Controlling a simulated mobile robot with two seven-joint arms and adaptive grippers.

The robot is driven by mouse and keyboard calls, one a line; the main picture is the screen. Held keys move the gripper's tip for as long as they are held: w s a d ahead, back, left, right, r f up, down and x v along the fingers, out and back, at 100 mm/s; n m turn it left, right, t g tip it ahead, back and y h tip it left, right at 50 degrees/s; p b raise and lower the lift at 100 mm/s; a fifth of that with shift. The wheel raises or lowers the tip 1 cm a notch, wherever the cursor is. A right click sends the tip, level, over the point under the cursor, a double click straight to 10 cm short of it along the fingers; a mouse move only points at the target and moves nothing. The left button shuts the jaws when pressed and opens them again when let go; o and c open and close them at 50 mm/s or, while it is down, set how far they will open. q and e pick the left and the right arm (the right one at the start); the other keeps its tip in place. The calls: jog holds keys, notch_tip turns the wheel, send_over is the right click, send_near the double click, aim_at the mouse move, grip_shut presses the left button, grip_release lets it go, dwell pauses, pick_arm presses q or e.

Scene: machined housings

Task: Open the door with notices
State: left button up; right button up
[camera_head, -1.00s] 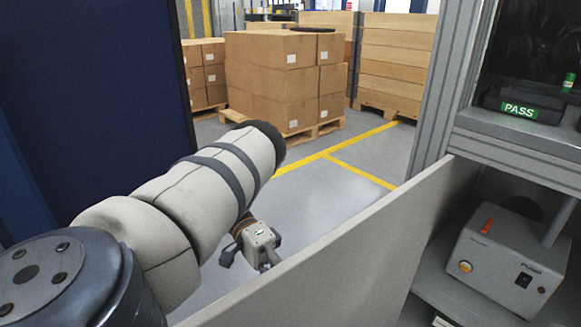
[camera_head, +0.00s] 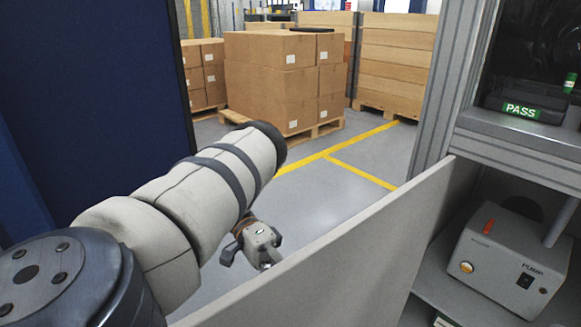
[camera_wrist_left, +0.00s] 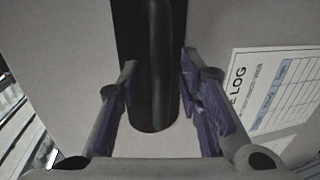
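The door with notices is a light grey panel (camera_head: 350,265) seen from above in the head view, standing out from the cabinet frame with the shelf inside exposed. In the left wrist view its face (camera_wrist_left: 215,25) carries a white log sheet (camera_wrist_left: 275,95), partly cut off, and a black handle (camera_wrist_left: 158,70). My left gripper (camera_head: 262,255) is beyond the panel's top edge, its fingertips partly hidden. In the wrist view its fingers (camera_wrist_left: 160,95) stand apart on either side of the handle, with gaps visible. My right gripper is not in view.
A pump box (camera_head: 510,255) sits on the cabinet's lower shelf, below a device with a green PASS label (camera_head: 520,110). A dark blue panel (camera_head: 90,90) stands at the left. Stacked cartons (camera_head: 275,80) are behind; the floor before them is clear.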

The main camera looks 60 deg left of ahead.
pick_arm(q)
jog(key=v, duration=0.7)
jog(key=shift+a, duration=0.25)
jog(key=shift+r, duration=0.1)
